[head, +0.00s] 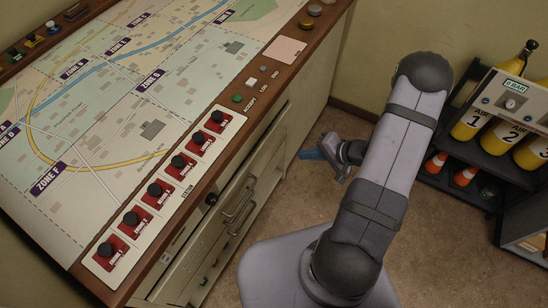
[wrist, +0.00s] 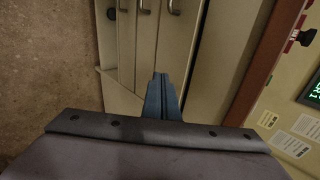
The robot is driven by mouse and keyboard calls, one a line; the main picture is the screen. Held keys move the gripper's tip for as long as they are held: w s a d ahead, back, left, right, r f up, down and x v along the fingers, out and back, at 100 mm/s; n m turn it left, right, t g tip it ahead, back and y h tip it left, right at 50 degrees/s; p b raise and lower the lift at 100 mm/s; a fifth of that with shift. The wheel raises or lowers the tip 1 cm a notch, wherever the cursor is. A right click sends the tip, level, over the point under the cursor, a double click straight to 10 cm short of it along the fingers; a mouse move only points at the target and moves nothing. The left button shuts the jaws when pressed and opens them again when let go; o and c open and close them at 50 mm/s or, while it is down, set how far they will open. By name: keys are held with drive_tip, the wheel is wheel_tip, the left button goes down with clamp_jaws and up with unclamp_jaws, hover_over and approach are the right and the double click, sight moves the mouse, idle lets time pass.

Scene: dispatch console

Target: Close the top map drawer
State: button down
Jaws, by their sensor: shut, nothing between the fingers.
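The top map drawer (head: 252,184) is in the beige cabinet under the console's right edge in the head view. Its front seems to stand out from the cabinet, with a dark line behind it; how far out I cannot tell. It has a metal bar handle (head: 238,207). In the wrist view the top drawer front (wrist: 180,45) runs up the middle, its handle (wrist: 175,7) cut by the top edge. My gripper (head: 308,154) has blue fingers, shut and empty, beyond the drawers' far end. In the wrist view the shut fingertips (wrist: 160,77) overlap the drawer fronts; contact is unclear.
The map console (head: 140,80) has a wooden rim and red switch panels (head: 160,190) above the drawers. Lower drawer handles (wrist: 145,6) show beside the top one. A rack (head: 480,165) with yellow air cylinders and orange cones stands at right. Carpet floor (head: 290,205) lies clear between.

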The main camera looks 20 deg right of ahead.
drive_tip(key=s+d+f+m+b, duration=0.1)
drive_tip(key=d+f+b, duration=0.1)
drive_tip(key=f+b, duration=0.45)
drive_tip(key=s+d+f+m+b, duration=0.1)
drive_tip(key=s+d+f+b, duration=0.15)
drive_tip(key=f+b, duration=0.4)
drive_tip(key=n+t+y+b, duration=0.3)
drive_tip(key=t+y+b, duration=0.3)
drive_tip(key=y, duration=0.1)
approach(260, 150)
drive_tip(key=x, duration=0.6)
drive_tip(key=shift+s+b, duration=0.1)
drive_tip(key=shift+b, duration=0.3)
drive_tip(key=shift+w+a, duration=0.2)
drive_tip(key=shift+p+x, duration=0.55)
drive_tip(key=shift+x, duration=0.75)
drive_tip(key=shift+r, duration=0.1)
